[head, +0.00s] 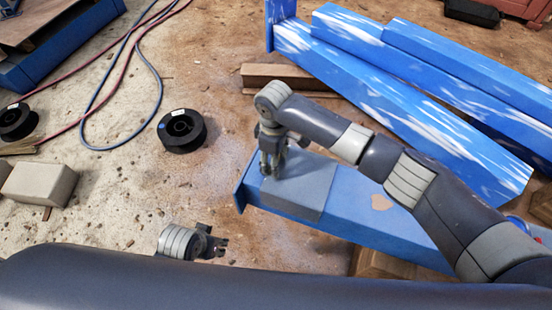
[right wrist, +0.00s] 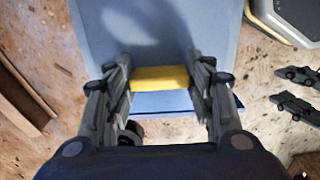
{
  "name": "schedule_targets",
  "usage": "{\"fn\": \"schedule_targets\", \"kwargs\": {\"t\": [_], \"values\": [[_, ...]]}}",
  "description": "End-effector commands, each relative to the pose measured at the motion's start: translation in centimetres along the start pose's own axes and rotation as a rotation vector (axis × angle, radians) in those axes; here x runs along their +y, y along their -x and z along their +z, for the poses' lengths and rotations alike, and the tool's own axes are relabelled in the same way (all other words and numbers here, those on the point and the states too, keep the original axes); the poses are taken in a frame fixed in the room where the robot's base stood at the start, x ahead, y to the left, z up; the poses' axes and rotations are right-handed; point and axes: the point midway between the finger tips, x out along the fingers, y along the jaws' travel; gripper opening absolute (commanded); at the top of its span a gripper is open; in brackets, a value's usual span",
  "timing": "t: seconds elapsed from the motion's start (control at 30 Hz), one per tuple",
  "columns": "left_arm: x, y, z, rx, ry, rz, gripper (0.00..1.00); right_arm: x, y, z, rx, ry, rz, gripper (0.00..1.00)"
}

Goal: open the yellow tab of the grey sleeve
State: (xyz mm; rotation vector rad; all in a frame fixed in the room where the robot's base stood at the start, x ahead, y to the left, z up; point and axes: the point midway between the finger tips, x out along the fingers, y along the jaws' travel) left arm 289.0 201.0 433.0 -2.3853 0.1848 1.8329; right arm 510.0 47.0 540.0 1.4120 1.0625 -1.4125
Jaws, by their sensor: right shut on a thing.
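The grey sleeve (head: 306,196) lies around the near end of a blue beam (head: 350,222) in the head view. Its grey-blue face (right wrist: 150,30) fills the top of the right wrist view. The yellow tab (right wrist: 160,77) shows as a short bar at its edge; in the head view the tab is hidden. My right gripper (head: 270,172) points down at the sleeve. In the wrist view its fingers (right wrist: 160,80) are shut on the two ends of the tab. My left gripper (head: 222,246) is empty, fingers apart, low in front of the beam; its fingertips also show at the right of the wrist view (right wrist: 295,90).
Several blue and white beams (head: 400,90) lie at the back right. A brown wooden block (head: 275,76) lies behind my right gripper. A black spool (head: 182,130), cables and a grey block (head: 40,184) are on the left. The floor between spool and beam is clear.

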Motion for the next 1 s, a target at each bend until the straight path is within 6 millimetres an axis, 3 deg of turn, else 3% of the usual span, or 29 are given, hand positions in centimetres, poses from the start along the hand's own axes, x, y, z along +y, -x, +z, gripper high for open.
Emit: {"fn": "schedule_targets", "kwargs": {"t": [0.03, 0.1, 0.57, 1.0], "values": [[0.0, 0.0, 0.0, 0.000, 0.000, 0.000, 0.40, -0.2, -0.2, 0.0, -0.001, 0.001, -0.004, 0.54], [0.0, 0.0, 0.0, 0.001, 0.000, 0.000, 0.40, -0.2, -0.1, 0.0, -0.001, 0.001, -0.004, 0.70], [-0.2, 0.1, -0.1, 0.003, 0.000, -0.002, 0.40, 0.0, 0.8, -0.1, 0.002, 0.001, 0.000, 0.70], [-0.1, 0.1, 0.0, 0.002, 0.000, -0.001, 0.40, 0.0, 9.4, 0.0, 0.002, 0.002, 0.000, 0.70]]}}
